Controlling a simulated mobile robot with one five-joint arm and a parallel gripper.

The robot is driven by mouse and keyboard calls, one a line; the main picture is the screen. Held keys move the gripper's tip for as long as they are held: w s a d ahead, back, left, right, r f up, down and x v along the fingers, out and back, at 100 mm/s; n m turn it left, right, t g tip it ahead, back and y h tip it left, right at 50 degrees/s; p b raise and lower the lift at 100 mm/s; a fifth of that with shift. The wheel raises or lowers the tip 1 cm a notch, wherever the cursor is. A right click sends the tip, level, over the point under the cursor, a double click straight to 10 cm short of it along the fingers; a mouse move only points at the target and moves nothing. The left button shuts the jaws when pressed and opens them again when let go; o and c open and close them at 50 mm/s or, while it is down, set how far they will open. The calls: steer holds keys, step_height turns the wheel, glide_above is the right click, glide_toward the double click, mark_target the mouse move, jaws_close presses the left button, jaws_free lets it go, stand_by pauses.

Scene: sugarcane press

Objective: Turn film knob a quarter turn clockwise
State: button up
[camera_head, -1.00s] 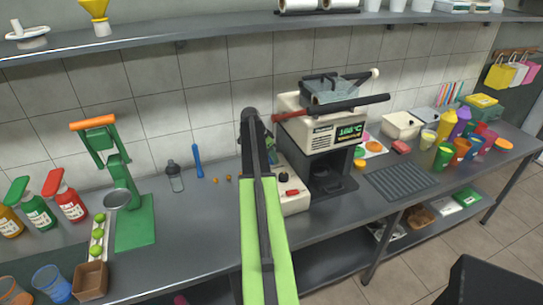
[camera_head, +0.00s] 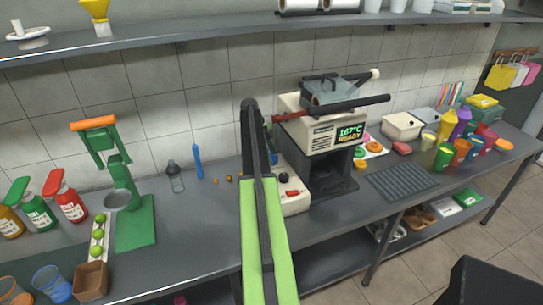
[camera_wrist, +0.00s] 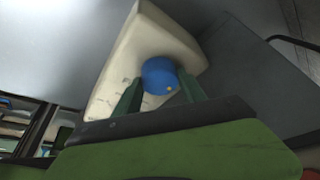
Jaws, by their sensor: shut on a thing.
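The blue film knob (camera_wrist: 157,74) shows in the wrist view on the face of a cream housing (camera_wrist: 130,50). It is round, with a small yellow dot on its lower right side. My gripper (camera_wrist: 160,82) has one green finger on each side of the knob and is shut on it. In the head view, my arm hides the gripper and most of the knob. The cream machine base (camera_head: 294,198), with a black knob and a red switch, stands just right of my arm. The sealing machine (camera_head: 318,137) above it reads 167°C READY.
A green press (camera_head: 125,185) stands on the counter at left, with bottles and green fruit beside it. A dark grooved mat (camera_head: 402,181) and colourful cups (camera_head: 462,150) are at right. A shelf (camera_head: 200,39) runs above. The counter right of the press is mostly clear.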

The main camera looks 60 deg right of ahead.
steer(key=shift+d+m+y, duration=0.1)
steer(key=shift+m+y, duration=0.4)
steer(key=shift+m, duration=0.7)
steer(key=o, duration=1.4)
steer(key=shift+c, duration=0.2)
